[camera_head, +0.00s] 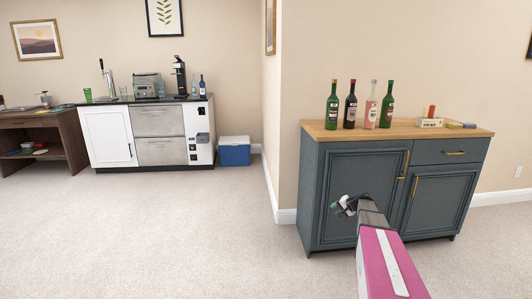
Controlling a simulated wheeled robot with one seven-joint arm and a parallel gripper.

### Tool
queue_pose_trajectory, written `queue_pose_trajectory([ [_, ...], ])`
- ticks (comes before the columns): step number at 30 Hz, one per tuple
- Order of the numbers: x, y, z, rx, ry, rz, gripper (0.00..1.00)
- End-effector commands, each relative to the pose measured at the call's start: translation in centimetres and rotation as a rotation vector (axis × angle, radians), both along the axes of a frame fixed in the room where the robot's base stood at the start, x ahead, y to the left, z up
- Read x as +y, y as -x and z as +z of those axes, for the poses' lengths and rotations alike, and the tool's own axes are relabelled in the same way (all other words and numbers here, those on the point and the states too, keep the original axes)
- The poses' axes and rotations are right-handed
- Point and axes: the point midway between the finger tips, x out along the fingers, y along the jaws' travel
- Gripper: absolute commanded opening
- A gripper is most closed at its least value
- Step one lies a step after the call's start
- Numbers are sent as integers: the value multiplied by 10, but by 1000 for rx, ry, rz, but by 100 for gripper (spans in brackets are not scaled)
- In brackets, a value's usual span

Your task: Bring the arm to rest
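My arm reaches up from the bottom right of the head view, with a magenta and white link and a dark wrist. My gripper (341,206) is at its end, in front of the dark blue-grey cabinet (360,185). It points to the left, with pale fingertips. It is too small in the picture to tell whether the fingers are apart, and I see no object in it.
The cabinet's wooden top (316,129) holds several bottles, a small box (430,123) and other small items. A wall corner stands left of it. A blue cooler (234,151), a bar counter (105,135) and a brown desk (68,130) stand farther left. The carpet (150,230) is clear.

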Motion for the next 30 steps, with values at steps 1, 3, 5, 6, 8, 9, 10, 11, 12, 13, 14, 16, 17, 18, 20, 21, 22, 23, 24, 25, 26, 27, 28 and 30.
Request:
queue_pose_trajectory([
  [1,31,34,0,36,43,50,38],
  [3,62,68,-4,88,110,113,38],
  [5,87,99,-7,134,170,168,38],
  [6,102,121,-9,165,213,205,38],
  [8,123,155,-11,211,280,258,38],
  [9,135,179,-11,242,326,294,38],
  [10,143,197,-12,265,364,319,38],
  [11,151,214,-11,288,400,345,38],
  [12,159,238,-11,318,452,378,38],
  [13,165,255,-10,339,490,400,38],
  [14,169,271,-9,360,527,420,38],
  [16,177,305,-5,400,608,463,38],
  [17,179,317,-4,416,639,477,38],
  [18,181,331,-2,433,677,493,38],
  [20,182,347,0,454,723,513,38],
  [21,183,354,2,464,748,522,38],
  [22,183,358,2,470,762,527,38],
  [23,183,361,3,475,773,530,38],
  [24,183,364,3,479,782,532,38],
  [25,182,364,3,481,786,534,38],
  [26,182,364,3,481,786,534,38],
  [27,182,364,3,481,786,534,38],
  [28,182,364,3,481,786,534,38],
  [30,182,364,3,481,786,534,38],
])
